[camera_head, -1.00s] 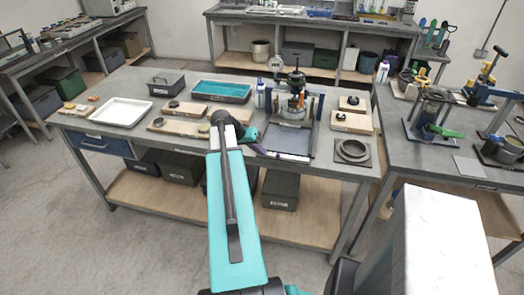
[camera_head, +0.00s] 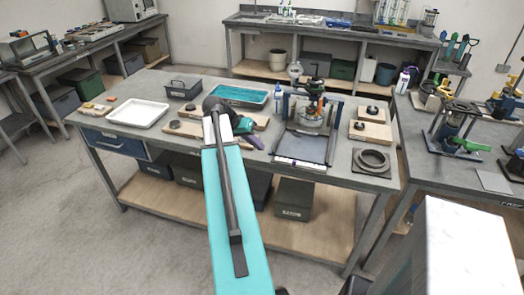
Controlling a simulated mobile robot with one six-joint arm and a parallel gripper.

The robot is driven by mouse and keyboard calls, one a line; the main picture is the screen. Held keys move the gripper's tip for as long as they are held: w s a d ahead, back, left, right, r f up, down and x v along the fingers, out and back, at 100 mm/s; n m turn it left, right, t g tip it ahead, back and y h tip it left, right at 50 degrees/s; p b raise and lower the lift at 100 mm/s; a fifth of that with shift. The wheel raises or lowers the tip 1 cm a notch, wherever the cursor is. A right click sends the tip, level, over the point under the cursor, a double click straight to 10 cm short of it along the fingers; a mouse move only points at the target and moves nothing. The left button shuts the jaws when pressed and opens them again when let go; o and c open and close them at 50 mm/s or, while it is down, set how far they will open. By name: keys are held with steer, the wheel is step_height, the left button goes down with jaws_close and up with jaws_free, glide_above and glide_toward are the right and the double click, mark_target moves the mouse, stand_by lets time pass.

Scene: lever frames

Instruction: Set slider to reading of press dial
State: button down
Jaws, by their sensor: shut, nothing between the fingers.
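The press (camera_head: 312,112) stands on a grey base plate at the right half of the middle table. Its round dial (camera_head: 295,70) is on top at the left; the reading is too small to make out. A pale strip (camera_head: 297,163) runs along the front edge of the base plate, perhaps the slider's scale; I cannot make out the slider or its position. My gripper (camera_head: 256,143) is shut and empty, just left of the base plate, partly hidden behind my arm. I cannot tell its height above the table.
Wooden blocks with black knobs (camera_head: 370,132) and a grey ring (camera_head: 373,158) stand right of the press. A white tray (camera_head: 138,113), a dark caddy (camera_head: 183,89) and a teal tray (camera_head: 238,94) lie to the left. A bottle (camera_head: 278,98) stands beside the press.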

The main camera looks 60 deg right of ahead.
steer(key=shift+v, duration=0.85)
steer(key=w+a+f+n+t+y, duration=0.1)
steer(key=w+a+f+n, duration=0.25)
steer(key=a+f, duration=0.65)
steer(key=w+a+f+n+y+b, duration=0.1)
steer(key=w+a+f+n, duration=0.3)
steer(key=a+f, duration=0.5)
steer(key=w+a+f+n+t+y, duration=0.15)
steer(key=w+a+f, duration=0.35)
steer(key=a+f, duration=0.5)
steer(key=s+a+f+n+g, duration=0.1)
steer(key=s+a+f+n, duration=0.15)
steer(key=a+f, duration=0.5)
steer(key=s+a+f+n+g, duration=0.1)
steer(key=s+a+f+n, duration=0.2)
steer(key=a, duration=0.7)
steer(key=s+a+f+n+y, duration=0.1)
steer(key=s+a+f, duration=0.3)
steer(key=s+a, duration=0.1)
steer(key=s+a+f+n+g+y+b, duration=0.1)
steer(key=s+a+f+n, duration=0.1)
steer(key=s+a+f, duration=0.2)
steer(key=s+a, duration=0.2)
steer(key=a, duration=0.2)
steer(key=shift+f, duration=0.1)
